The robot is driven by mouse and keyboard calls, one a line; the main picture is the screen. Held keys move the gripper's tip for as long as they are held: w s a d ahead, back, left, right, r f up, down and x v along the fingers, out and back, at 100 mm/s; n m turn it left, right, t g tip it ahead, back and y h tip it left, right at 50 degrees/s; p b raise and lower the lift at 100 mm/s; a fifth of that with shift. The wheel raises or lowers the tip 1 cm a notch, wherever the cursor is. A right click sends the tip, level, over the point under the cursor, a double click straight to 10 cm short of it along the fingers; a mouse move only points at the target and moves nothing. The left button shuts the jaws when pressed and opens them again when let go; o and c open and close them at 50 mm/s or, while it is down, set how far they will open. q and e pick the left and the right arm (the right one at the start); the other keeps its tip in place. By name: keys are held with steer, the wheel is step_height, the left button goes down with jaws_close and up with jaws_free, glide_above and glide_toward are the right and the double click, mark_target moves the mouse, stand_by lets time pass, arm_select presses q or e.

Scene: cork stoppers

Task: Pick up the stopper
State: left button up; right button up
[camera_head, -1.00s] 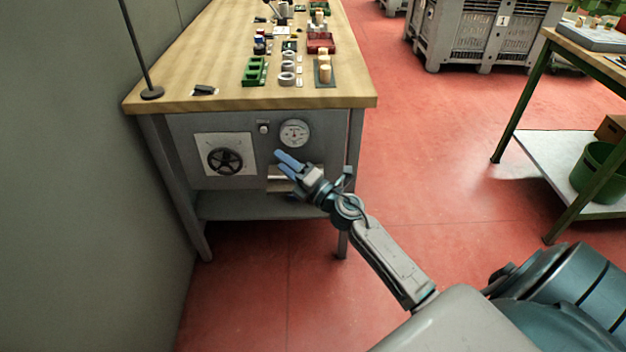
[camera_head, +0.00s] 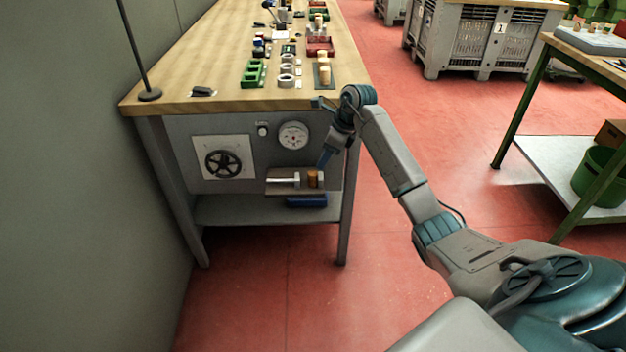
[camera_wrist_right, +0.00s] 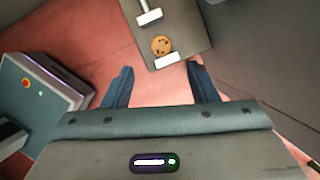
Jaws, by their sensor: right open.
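A brown cork stopper (camera_head: 312,178) sits on a small grey ledge (camera_head: 280,188) at the front of the workbench, between a pale T-shaped metal rod (camera_head: 284,180) and a pale end block. In the right wrist view the stopper (camera_wrist_right: 161,45) shows its round speckled face, with the rod (camera_wrist_right: 147,12) beyond it and the end block (camera_wrist_right: 167,61) on the near side. My right gripper (camera_head: 325,160) points down just above and beside the stopper. In the wrist view its blue fingers (camera_wrist_right: 160,72) are apart, with nothing between them. My left gripper is out of view.
The wooden benchtop (camera_head: 215,70) overhangs the ledge and holds a green tray (camera_head: 254,73), grey rings and loose corks. A gauge (camera_head: 293,135) and a handwheel (camera_head: 223,164) are on the front panel. A blue object (camera_head: 306,201) lies below the ledge.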

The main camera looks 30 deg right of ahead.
mark_target(314, 173)
steer(key=x, duration=0.9)
steer(key=shift+w+a+f, duration=0.1)
steer(key=shift+w, duration=0.2)
steer(key=c, duration=1)
